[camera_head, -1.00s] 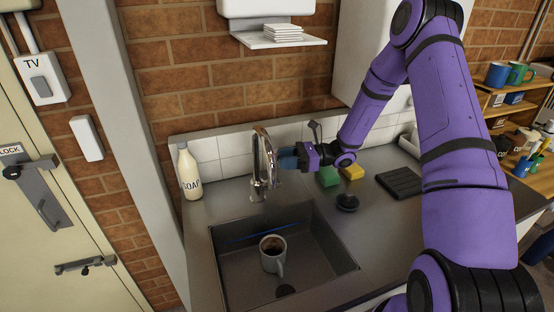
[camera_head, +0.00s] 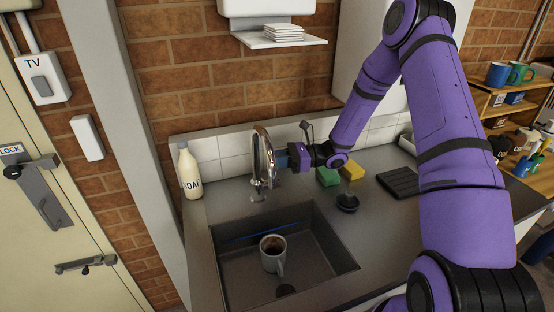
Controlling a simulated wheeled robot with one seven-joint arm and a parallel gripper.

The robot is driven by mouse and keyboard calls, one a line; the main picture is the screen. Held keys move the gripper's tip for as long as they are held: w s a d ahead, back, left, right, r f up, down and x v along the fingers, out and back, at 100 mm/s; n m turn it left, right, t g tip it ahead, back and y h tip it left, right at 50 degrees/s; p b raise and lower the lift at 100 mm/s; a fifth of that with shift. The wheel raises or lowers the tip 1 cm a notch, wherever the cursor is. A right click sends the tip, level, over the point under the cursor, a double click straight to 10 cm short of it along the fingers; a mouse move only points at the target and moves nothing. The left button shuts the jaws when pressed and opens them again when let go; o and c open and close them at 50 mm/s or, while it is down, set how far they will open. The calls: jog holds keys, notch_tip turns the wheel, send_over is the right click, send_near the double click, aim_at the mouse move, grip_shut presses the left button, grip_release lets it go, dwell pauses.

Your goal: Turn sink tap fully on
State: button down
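The chrome sink tap (camera_head: 265,158) rises behind the grey sink (camera_head: 242,283) with its curved spout over the basin. A thin lever with a dark knob (camera_head: 306,126) stands up just right of the tap. No water stream is clearly visible. A grey mug (camera_head: 271,262) with dark contents stands in the sink.
A soap bottle (camera_head: 190,174) stands left of the tap. Green (camera_head: 327,177) and yellow (camera_head: 352,171) sponges, a black plug (camera_head: 347,202) and a dark ribbed mat (camera_head: 398,182) lie on the counter to the right. A wall shelf (camera_head: 280,41) holds stacked white items above.

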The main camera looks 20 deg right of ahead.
jog(key=shift+s, duration=0.1)
jog(key=shift+s+f+n, duration=0.1)
jog(key=shift+s+n, duration=0.65)
jog(key=shift+n, duration=0.25)
jog(key=shift+s+f+n+g+y, duration=0.1)
jog(key=shift+s+f+n+y, duration=0.3)
jog(key=shift+s+n, duration=0.65)
jog(key=shift+s+f+n+g+y, duration=0.15)
jog(key=shift+s+f+n, duration=0.4)
jog(key=shift+n, duration=0.95)
jog(key=shift+s+f+n+g+y, duration=0.1)
jog(key=shift+s+f+n+y, duration=0.25)
jog(key=shift+s+n, duration=0.7)
jog(key=shift+w+n, duration=0.15)
jog(key=shift+n, duration=0.15)
jog(key=c, duration=1.1)
grip_release()
